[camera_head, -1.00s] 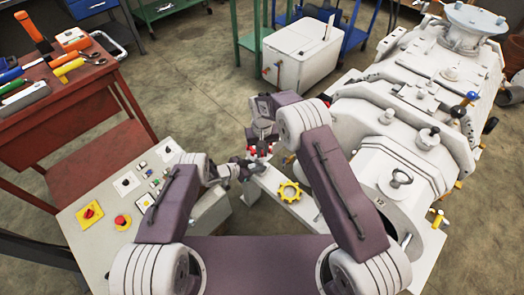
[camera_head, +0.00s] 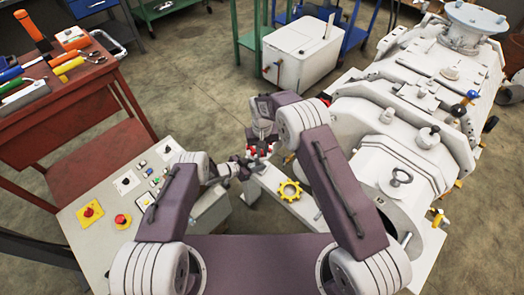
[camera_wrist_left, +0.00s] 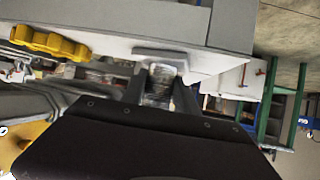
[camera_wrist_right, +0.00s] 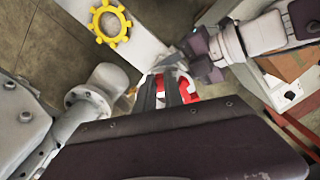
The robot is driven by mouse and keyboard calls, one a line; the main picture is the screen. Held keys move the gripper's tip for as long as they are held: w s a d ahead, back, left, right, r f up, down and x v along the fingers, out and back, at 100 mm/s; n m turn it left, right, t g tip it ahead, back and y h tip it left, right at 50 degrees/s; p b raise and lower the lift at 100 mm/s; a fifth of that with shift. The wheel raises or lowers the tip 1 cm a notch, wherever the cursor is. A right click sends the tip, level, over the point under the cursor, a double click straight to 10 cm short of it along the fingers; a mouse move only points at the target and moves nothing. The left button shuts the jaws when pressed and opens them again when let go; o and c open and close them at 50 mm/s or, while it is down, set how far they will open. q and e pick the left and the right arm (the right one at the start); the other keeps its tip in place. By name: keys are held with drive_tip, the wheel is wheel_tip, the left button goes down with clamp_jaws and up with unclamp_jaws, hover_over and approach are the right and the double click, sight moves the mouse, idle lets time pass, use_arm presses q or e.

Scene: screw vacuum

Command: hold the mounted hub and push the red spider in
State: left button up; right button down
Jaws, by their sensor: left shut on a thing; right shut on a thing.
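The red spider (camera_wrist_right: 190,88) is between the fingers of my right gripper (camera_wrist_right: 172,92); the fingers cover part of it. It also shows as a small red patch in the head view (camera_head: 264,151), below my right wrist. My left gripper (camera_wrist_left: 160,96) is shut on the metallic hub (camera_wrist_left: 161,80), at the side of the white frame. In the right wrist view my left gripper (camera_wrist_right: 196,62) reaches in from the right, close beside the red spider. The fingers hide much of the hub, and I cannot tell how deep the spider sits in it.
A yellow toothed ring (camera_head: 290,190) lies on the white beam (camera_head: 268,183), right of the grippers. The large white pump (camera_head: 400,150) fills the right side. A control panel (camera_head: 110,205) with red buttons stands at left. A white box (camera_head: 300,58) stands behind.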

drive_tip(key=shift+f, duration=0.1)
drive_tip(key=c, duration=1.4)
unclamp_jaws()
drive_tip(key=shift+o, duration=0.2)
wheel_tip(320, 180, up, 12)
use_arm(q)
drive_tip(key=o, duration=1.1)
drive_tip(key=shift+c, duration=0.2)
